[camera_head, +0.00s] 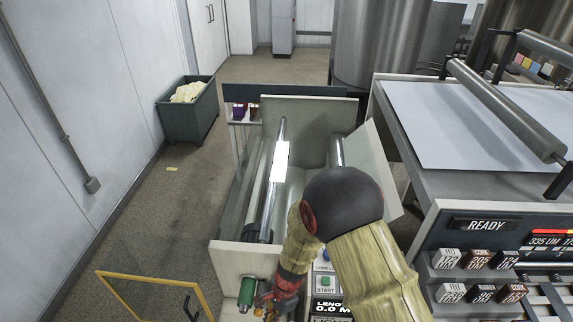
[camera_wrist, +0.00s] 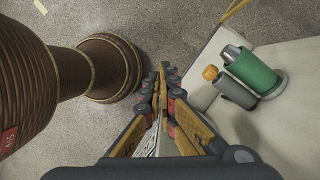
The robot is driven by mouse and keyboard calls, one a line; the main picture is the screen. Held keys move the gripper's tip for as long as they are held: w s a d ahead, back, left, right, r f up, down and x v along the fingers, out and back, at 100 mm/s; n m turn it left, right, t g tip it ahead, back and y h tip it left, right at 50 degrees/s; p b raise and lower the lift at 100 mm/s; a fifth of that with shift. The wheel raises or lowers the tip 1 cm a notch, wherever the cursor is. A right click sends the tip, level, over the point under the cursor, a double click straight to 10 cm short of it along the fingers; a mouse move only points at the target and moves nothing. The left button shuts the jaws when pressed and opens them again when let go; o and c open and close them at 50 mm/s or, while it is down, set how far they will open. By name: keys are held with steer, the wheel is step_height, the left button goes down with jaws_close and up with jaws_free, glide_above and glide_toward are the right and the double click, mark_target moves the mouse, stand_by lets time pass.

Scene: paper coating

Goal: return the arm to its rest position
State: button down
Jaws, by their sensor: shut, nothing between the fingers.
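My gripper (camera_head: 270,303) is low at the front of the coating machine (camera_head: 243,259), at the bottom of the head view. My arm reaches down to it from the right, across the machine's front right side. In the wrist view the fingers of my gripper (camera_wrist: 163,70) are together with nothing between them. A green cylinder (camera_head: 247,288) stands just left of my gripper. In the wrist view the green cylinder (camera_wrist: 252,72) lies right of the fingers, apart from them, beside a grey cylinder with an orange knob (camera_wrist: 235,90).
A yellow frame (camera_head: 152,275) stands at lower left. A bin (camera_head: 190,122) with pale cloth is by the wall. A table with a white sheet (camera_head: 450,120) and READY panel (camera_head: 480,225) is at right.

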steer(key=s+d+r+n+t+h+b, duration=0.1)
steer(key=s+d+r+n+t+b, duration=0.1)
steer(key=d+r, duration=0.6)
steer(key=s+d+r+n+t+h+b, duration=0.1)
steer(key=s+d+r+n+t+b, duration=0.2)
steer(key=d+r+b, duration=0.5)
steer(key=s+d+r+n+t+b, duration=0.2)
steer(key=s+d+r+n+b, duration=0.2)
steer(key=r, duration=0.7)
steer(key=d+n+b, duration=0.2)
steer(key=d, duration=0.2)
steer(key=shift+s+n+t+h, duration=0.3)
steer(key=shift+t+h, duration=0.1)
steer(key=shift+a, duration=0.1)
